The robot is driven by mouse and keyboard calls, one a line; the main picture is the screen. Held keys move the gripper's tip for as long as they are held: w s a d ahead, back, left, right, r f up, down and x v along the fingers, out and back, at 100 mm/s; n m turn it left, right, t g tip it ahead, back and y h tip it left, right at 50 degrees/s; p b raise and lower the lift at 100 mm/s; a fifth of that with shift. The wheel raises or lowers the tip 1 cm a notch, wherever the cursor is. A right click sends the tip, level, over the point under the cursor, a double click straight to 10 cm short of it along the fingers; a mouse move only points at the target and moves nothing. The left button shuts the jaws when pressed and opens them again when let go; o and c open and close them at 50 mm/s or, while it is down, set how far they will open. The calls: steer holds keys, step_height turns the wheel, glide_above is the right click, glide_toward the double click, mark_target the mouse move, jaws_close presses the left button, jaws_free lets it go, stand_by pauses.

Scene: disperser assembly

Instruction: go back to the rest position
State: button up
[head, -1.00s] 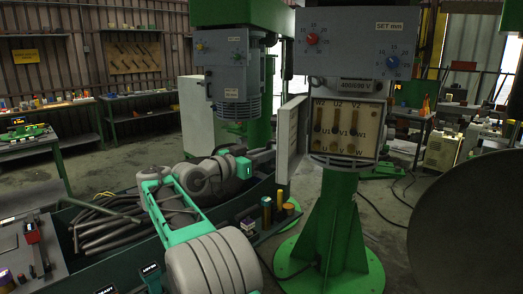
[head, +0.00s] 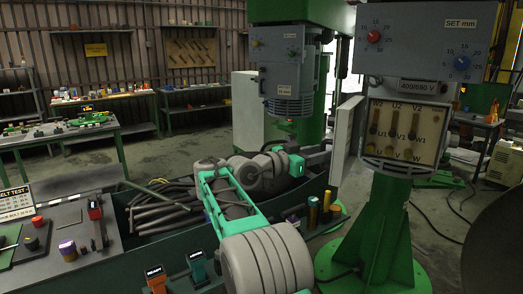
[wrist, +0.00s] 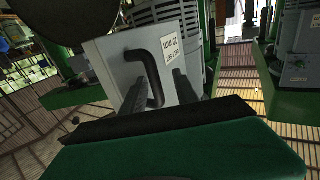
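My gripper (wrist: 158,80) shows in the wrist view as two dark fingers set apart, with a black handle (wrist: 153,62) seen between them. The handle is fixed to a light grey panel (wrist: 118,58) with a small label. The fingers do not look closed on it; whether they touch it I cannot tell. In the head view my arm reaches from the bottom centre over a dark green trough, and its end lies near the open light panel (head: 345,138) beside the green pedestal. The fingers are too small to make out there.
The green pedestal with its control box (head: 402,130) stands close at the right. A motor unit (head: 288,75) hangs behind the arm. Thick cables (head: 165,205) lie in the trough, with a control panel (head: 60,240) at lower left. Open floor shows at the left middle.

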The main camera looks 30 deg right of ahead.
steer(key=s+a+f+n+t+y, duration=0.1)
steer(key=a+f+n+t+y, duration=0.45)
steer(key=a, duration=0.45)
steer(key=s+a+f+n+t+y, duration=0.1)
steer(key=a+f+n+t+y, duration=0.1)
steer(key=a+f+n+y, duration=0.5)
steer(key=s+a+f+n+g+y, duration=0.1)
steer(key=s+a+f+n, duration=0.1)
steer(key=s+a+f, duration=0.3)
steer(key=s+a+f+n+g+y+p, duration=0.1)
steer(key=s+a+f, duration=0.3)
steer(key=a, duration=0.6)
steer(key=s+a+f+n+g+y, duration=0.2)
steer(key=s+a+f+n+y, duration=0.1)
steer(key=s+a+f, duration=0.2)
steer(key=shift+s+a+f+p, duration=0.35)
steer(key=shift+a+f+p, duration=0.1)
steer(key=shift+a, duration=0.7)
steer(key=shift+a+y, duration=0.1)
steer(key=shift+y, duration=0.15)
